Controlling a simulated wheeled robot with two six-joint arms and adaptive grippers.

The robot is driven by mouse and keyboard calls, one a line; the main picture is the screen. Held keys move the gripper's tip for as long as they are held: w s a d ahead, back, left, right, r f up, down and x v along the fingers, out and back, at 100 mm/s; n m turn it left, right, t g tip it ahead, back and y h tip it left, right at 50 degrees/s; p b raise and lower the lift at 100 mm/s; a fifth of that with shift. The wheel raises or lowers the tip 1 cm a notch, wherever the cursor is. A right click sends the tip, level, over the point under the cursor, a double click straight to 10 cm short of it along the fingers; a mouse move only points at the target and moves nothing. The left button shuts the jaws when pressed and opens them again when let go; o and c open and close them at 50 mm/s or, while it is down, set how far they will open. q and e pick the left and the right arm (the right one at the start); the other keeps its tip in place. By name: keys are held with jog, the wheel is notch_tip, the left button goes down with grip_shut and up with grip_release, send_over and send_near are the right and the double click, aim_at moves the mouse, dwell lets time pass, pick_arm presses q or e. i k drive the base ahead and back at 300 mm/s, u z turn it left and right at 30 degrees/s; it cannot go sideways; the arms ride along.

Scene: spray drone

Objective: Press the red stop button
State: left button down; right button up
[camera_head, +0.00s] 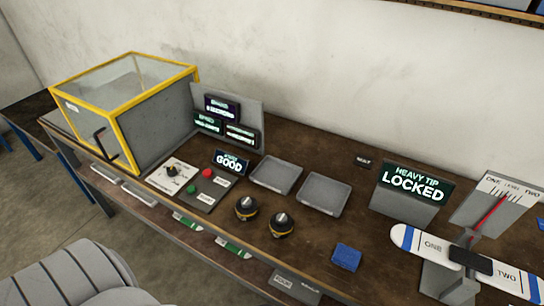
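The red button (208,173) sits on the right part of a small control panel (207,199) on the workbench, left of the picture's middle. A green button (191,188) is on the same panel, just left of and below the red one. A black knob (171,171) is on the white plate at the panel's left. Nothing covers the red button. Neither of my grippers is in view, so I cannot see how far they are from the button.
A yellow-framed clear box (130,95) stands behind the panel at left. A "GOOD" sign (230,163) stands just behind the buttons. Right are two grey trays (325,194), two black knobs (281,225), a blue block (346,257), a "LOCKED" sign (413,183) and a balance beam (433,245).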

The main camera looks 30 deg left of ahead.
aim_at(207, 173)
jog(key=z, duration=0.35)
jog(key=k, duration=0.85)
jog(key=u, duration=1.3)
jog(key=i, duration=0.4)
jog(key=z, duration=0.05)
